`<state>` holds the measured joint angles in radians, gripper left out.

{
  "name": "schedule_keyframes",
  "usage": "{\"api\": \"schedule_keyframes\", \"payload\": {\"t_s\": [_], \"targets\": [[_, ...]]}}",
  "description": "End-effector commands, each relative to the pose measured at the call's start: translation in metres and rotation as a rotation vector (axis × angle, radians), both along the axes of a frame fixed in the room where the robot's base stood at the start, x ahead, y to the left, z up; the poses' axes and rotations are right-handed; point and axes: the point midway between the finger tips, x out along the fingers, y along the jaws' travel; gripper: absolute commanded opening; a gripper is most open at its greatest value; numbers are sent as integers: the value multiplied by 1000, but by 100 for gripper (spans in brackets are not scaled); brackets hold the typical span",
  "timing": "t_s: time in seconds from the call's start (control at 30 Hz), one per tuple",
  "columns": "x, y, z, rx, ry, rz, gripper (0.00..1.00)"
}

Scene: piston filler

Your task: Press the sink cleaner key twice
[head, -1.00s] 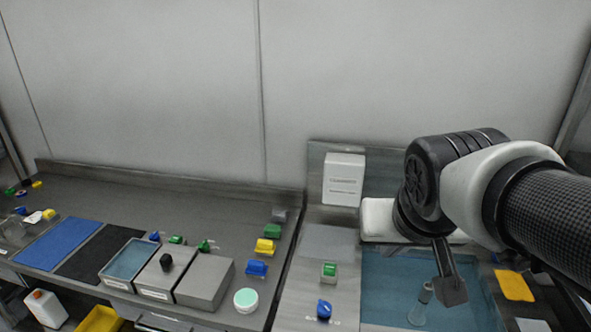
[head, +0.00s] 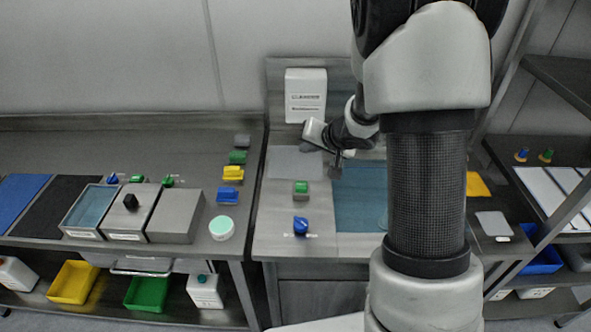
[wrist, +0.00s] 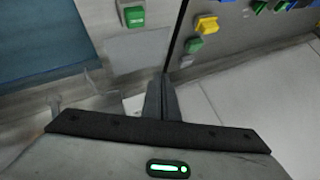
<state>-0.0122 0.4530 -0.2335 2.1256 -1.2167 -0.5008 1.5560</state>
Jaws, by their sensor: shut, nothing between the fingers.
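A white box (head: 305,95) with dark lettering hangs on the backsplash in the head view. It may be the sink cleaner dispenser, but the lettering is too blurred to read surely. A green key (head: 301,188) on a pale base sits on the counter left of the blue sink basin (head: 355,200). The green key also shows in the wrist view (wrist: 134,16). A blue knob (head: 300,225) is in front of it. My gripper (head: 336,170) is over the basin's back left edge, right of the green key and touching nothing visible. Its fingers are together and empty in the wrist view (wrist: 161,85).
A flat grey plate (head: 295,162) lies behind the green key. Yellow (head: 232,173), green and blue blocks stand on the left counter beside a round mint-topped jar (head: 221,228). My arm hides the basin's right part. A shelf rack (head: 560,180) stands at right.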

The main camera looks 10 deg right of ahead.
Motion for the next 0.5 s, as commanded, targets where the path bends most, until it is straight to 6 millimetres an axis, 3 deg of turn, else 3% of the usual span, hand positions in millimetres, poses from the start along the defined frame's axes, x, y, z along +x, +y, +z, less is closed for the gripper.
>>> {"api": "schedule_keyframes", "payload": {"t_s": [0.13,0.5], "targets": [[-2,7,-15,39,27,18,0],[-2,8,-17,45,31,18,0]]}}
